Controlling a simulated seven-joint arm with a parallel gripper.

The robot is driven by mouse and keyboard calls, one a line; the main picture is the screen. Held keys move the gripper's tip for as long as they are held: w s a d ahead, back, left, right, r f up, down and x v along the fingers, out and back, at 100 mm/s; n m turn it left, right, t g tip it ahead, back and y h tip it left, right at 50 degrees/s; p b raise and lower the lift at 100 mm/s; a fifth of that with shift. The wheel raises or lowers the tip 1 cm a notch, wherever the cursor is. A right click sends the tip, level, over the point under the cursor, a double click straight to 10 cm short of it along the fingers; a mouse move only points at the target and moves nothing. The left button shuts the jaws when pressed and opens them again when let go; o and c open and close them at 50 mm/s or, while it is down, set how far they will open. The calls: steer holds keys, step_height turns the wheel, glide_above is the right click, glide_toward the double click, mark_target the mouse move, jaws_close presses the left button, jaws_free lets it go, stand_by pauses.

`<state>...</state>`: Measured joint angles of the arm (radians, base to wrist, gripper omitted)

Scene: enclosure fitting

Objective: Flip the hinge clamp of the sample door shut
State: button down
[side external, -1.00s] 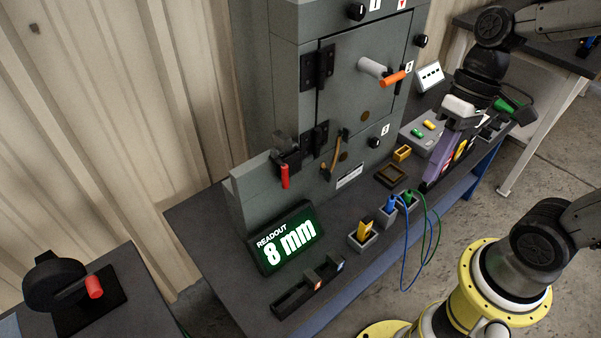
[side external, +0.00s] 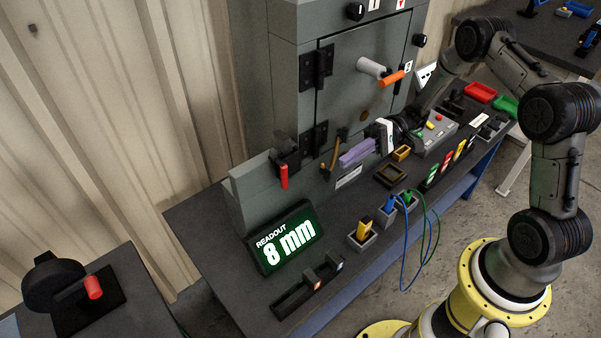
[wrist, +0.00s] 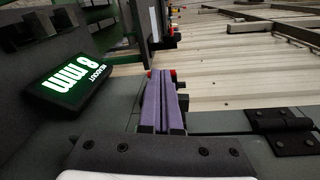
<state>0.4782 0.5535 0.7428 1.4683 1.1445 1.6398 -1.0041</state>
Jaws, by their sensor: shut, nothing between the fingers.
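The clamp (side external: 287,157) is a dark fitting with a red grip (side external: 284,177) that points down, at the lower left of the grey sample door (side external: 345,85), on the hinge side. In the wrist view, red parts (wrist: 183,103) show just beyond and beside my purple fingers, partly hidden by them. My gripper (side external: 345,160) is shut and empty, its fingers pointing left across the door's lower front. It is to the right of the clamp and apart from it in the side view. The fingers also show in the wrist view (wrist: 161,76). The door looks closed.
Black hinges (side external: 316,67) stand on the door's left edge. A tan lever (side external: 336,152) is close to my fingertips. An orange-tipped handle (side external: 391,79) sticks out higher up. The readout (side external: 285,238) shows 8 mm. Plugs with blue and green cables (side external: 405,240) stand on the bench below.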

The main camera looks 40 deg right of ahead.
steer(key=w+d+f+t, duration=0.1)
steer(key=d, duration=0.1)
steer(key=w+d+f+n+t, duration=0.1)
steer(key=shift+w+d+f+t+y, duration=0.3)
steer(key=shift+w+d+f, duration=0.05)
steer(key=w+a, duration=0.2)
steer(key=a, duration=1.1)
steer(key=shift+w+a, duration=0.35)
steer(key=shift+a, duration=0.05)
